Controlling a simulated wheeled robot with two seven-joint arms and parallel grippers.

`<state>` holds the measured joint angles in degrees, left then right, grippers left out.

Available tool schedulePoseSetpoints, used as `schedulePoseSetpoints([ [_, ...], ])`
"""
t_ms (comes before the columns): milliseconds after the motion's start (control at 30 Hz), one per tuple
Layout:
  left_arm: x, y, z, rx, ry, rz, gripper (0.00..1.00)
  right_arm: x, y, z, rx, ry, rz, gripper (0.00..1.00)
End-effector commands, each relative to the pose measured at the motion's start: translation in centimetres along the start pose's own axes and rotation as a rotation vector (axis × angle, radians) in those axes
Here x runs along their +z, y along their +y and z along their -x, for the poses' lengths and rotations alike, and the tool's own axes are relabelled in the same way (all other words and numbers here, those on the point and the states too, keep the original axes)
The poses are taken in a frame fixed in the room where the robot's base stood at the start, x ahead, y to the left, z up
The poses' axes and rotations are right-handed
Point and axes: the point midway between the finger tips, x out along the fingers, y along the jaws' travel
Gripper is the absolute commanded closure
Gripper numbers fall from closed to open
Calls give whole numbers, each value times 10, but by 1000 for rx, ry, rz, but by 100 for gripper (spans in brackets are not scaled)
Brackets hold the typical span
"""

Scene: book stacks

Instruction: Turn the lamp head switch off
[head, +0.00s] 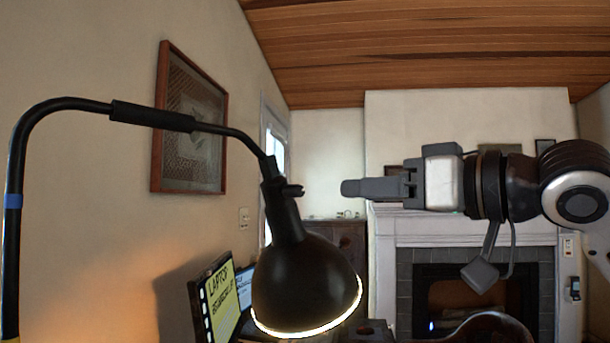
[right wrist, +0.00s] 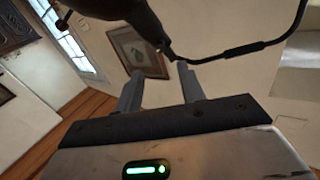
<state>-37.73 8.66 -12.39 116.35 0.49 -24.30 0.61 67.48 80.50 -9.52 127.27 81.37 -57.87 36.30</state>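A black desk lamp has a dome head (head: 300,280), whose lower rim glows, so it is lit. A small switch knob (head: 292,190) sticks out to the right from the lamp's neck. My right gripper (head: 346,188) points left at about the height of the knob, with a visible gap between them in the head view. In the right wrist view its two fingers are apart with nothing between them, and the lamp neck (right wrist: 150,30) lies beyond the fingertips. My left gripper is not in view.
The lamp's curved arm (head: 150,115) runs across the left side. Upright books (head: 222,300) stand behind the lamp head. A framed picture (head: 190,120) hangs on the left wall. A fireplace (head: 470,250) is in the background. The air between gripper and lamp looks clear.

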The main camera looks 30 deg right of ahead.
Motion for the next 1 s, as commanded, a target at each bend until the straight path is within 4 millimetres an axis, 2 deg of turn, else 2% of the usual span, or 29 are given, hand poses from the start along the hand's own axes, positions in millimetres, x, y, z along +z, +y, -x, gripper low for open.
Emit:
schedulePoseSetpoints([
  [33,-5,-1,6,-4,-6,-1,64,-6,-2,-12,-7,-1,-3,61],
  [300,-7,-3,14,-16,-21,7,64,-4,-1,-70,-5,2,-3,61],
  [500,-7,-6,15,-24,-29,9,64,-2,0,-97,-1,2,-1,61],
  [700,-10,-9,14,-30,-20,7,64,-1,0,-107,0,2,2,61],
  [933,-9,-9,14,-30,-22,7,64,0,0,-107,0,2,2,61],
  [967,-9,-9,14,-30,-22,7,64,0,0,-107,0,2,2,66],
  [1000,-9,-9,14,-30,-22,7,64,0,0,-107,0,2,2,77],
])
